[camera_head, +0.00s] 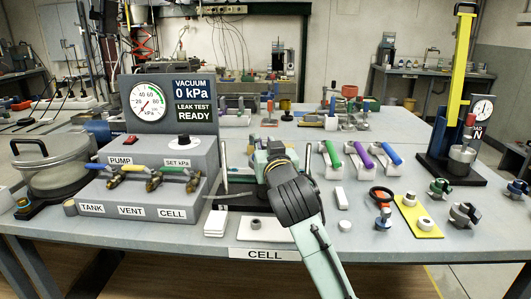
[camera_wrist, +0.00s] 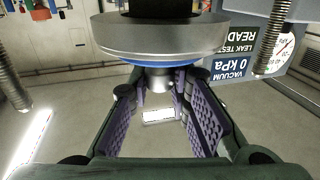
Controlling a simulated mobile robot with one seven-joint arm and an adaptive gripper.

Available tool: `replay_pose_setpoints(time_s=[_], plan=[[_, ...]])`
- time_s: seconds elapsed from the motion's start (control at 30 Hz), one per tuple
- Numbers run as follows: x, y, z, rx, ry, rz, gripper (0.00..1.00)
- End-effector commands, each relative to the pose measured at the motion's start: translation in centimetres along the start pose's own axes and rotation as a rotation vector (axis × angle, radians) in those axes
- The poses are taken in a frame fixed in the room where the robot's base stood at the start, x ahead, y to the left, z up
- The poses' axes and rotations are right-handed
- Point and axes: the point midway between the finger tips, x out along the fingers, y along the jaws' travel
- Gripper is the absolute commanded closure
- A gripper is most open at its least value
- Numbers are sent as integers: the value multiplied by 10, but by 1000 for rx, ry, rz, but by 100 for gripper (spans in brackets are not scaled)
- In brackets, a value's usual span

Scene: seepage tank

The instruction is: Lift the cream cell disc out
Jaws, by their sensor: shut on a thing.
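My gripper (camera_wrist: 163,92) has its two purple padded fingers closed in around the short metal stub (camera_wrist: 160,80) of a round metal lid-like part (camera_wrist: 160,42) with a blue ring. The wrist view is upside down, so this part lies below the stub. In the head view my wrist covers most of the cell behind the CELL label (camera_head: 265,254), and the fingertips are hidden. I cannot make out a cream disc in the cell in either view.
Threaded rods (camera_wrist: 279,35) stand beside my gripper. The valve panel (camera_head: 150,170) with the vacuum display (camera_head: 193,98) is at the left.

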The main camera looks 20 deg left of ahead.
Motion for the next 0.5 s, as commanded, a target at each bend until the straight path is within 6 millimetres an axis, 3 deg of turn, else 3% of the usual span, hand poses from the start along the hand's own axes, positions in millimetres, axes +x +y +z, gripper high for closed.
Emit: replay_pose_setpoints(time_s=[0.5], plan=[[0, 0, -6, 0, 0, 0, 100]])
